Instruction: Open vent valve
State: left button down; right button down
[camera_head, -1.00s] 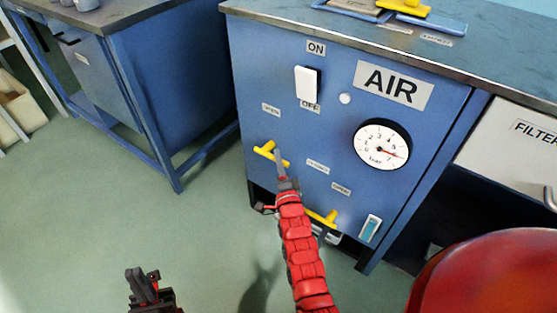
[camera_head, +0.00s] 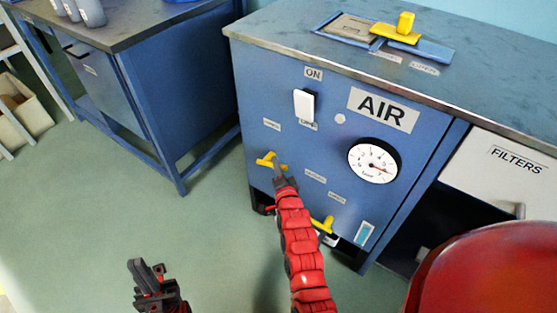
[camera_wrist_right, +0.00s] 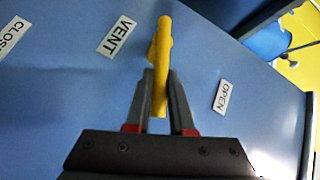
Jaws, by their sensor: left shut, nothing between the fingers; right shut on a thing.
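The vent valve's yellow handle (camera_head: 265,160) is on the left of the blue AIR cabinet's front (camera_head: 255,95). In the right wrist view the yellow handle (camera_wrist_right: 163,55) stands lengthwise between the fingers, beside a VENT label (camera_wrist_right: 116,36), with an OPEN label (camera_wrist_right: 222,96) to its right and a partly cut-off CLOSED label (camera_wrist_right: 10,36) at far left. My right gripper (camera_head: 279,172) is shut on this handle; its fingers also show in the right wrist view (camera_wrist_right: 162,85). My left gripper (camera_head: 148,273) is shut and empty, low over the floor, away from the cabinet.
A second yellow handle (camera_head: 323,225) is lower right on the panel, close to my right arm. A white ON/OFF switch (camera_head: 304,106) and a round gauge (camera_head: 374,160) are above. A red rounded object (camera_head: 490,270) fills the lower right. Floor at left is clear.

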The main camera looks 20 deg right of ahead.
jog(key=shift+w+a+r+n+g+p, duration=0.2)
jog(key=shift+r+n+g+p, duration=0.45)
jog(key=shift+p, duration=0.9)
jog(key=shift+f+g, duration=0.15)
jog(key=shift+g, duration=0.1)
jog(key=c, duration=0.8)
grip_release()
jog(key=p+v, duration=0.3)
jog(key=v, duration=1.4)
jog(key=shift+s+a, duration=0.15)
jog(key=shift+a, duration=0.05)
